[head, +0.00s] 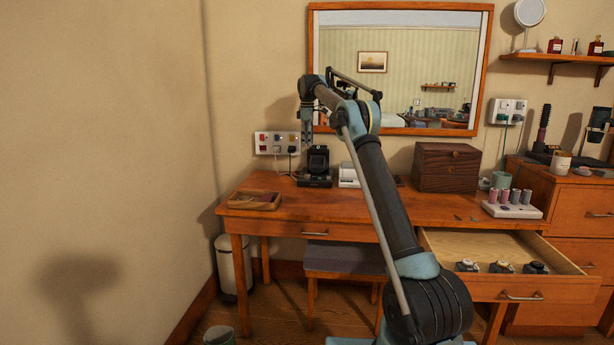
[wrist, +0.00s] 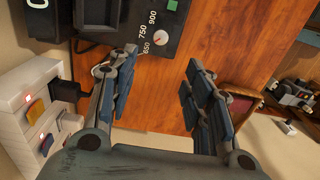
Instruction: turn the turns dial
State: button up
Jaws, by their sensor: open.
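The turns dial (wrist: 160,38) is a small round pale knob with a reddish mark, on the face of a black device (wrist: 190,12). The numbers 650, 750 and 900 are printed beside it. In the head view the black device (head: 317,162) stands on the dressing table below the mirror; its dial is too small to make out there. My gripper (wrist: 161,58) is open and empty, its two blue-padded fingers apart. The dial appears beyond the gap between the fingertips, and they do not seem to touch it. In the head view my gripper (head: 306,128) hangs above the device.
A wall socket panel (head: 277,143) with plugs is close by; it also shows in the wrist view (wrist: 40,110). A wooden tray (head: 255,200) lies left, and a dark wooden box (head: 446,167) stands right. An open drawer (head: 520,288) holding watches juts out at the right.

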aim_at(307, 175)
notch_tip(307, 175, down, 16)
jog(key=shift+f, duration=0.1)
dwell(0.5)
jog(key=shift+c, duration=0.6)
jog(key=c, duration=1)
jog(key=shift+o, duration=0.2)
jog(key=shift+a, duration=0.1)
